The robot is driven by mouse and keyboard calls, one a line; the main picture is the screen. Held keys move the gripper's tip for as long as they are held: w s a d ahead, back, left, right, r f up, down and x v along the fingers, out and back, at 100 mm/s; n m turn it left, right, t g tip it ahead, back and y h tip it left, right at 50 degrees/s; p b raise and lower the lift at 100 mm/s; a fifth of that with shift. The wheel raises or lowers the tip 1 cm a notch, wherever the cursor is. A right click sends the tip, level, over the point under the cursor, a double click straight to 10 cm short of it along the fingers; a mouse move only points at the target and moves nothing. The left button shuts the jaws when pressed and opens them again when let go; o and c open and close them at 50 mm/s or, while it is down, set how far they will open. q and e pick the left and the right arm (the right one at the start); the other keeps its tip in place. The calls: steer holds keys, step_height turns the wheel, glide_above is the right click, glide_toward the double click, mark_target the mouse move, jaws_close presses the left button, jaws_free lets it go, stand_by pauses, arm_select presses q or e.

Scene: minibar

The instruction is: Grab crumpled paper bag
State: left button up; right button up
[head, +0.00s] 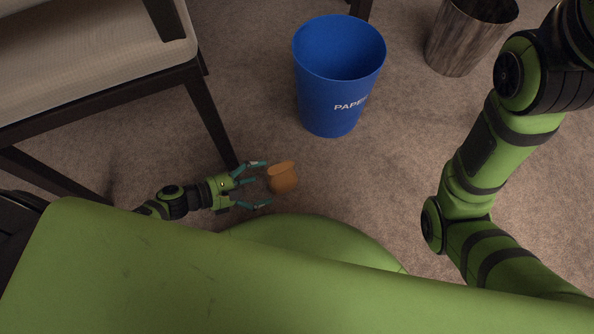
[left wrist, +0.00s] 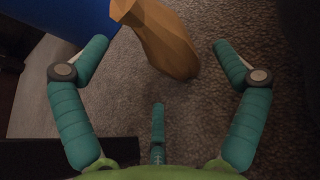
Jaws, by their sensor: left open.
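The crumpled paper bag (head: 282,177) is brown and stands on the carpet near the middle of the head view. In the left wrist view the bag (left wrist: 160,38) shows at the top, ahead of the fingers and tilted in the picture. My left gripper (head: 262,184) is open, with its teal fingers pointing at the bag from the left. The left wrist view shows the gripper (left wrist: 160,55) with its fingers spread and nothing held. The bag lies at or just beyond the fingertips; I see no grip on it. My right gripper is out of view.
A blue bin (head: 328,95) marked "PAPE…" stands behind the bag. A metal bin (head: 461,38) stands at the back right. A chair (head: 90,60) with dark legs is at the upper left, one leg close to my left gripper. Carpet right of the bag is clear.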

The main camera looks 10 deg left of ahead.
mark_target(280, 175)
arm_select(q)
steer(key=shift+b+x, duration=0.45)
steer(key=shift+x, duration=0.55)
steer(key=b+x, duration=0.2)
steer(key=x, duration=0.1)
steer(key=shift+w+d, duration=0.1)
steer(key=shift+w, duration=0.15)
steer(key=shift+w+d+f, duration=0.1)
steer(key=shift+w+d, duration=0.15)
steer(key=shift+d, duration=0.1)
steer(key=c, duration=0.9)
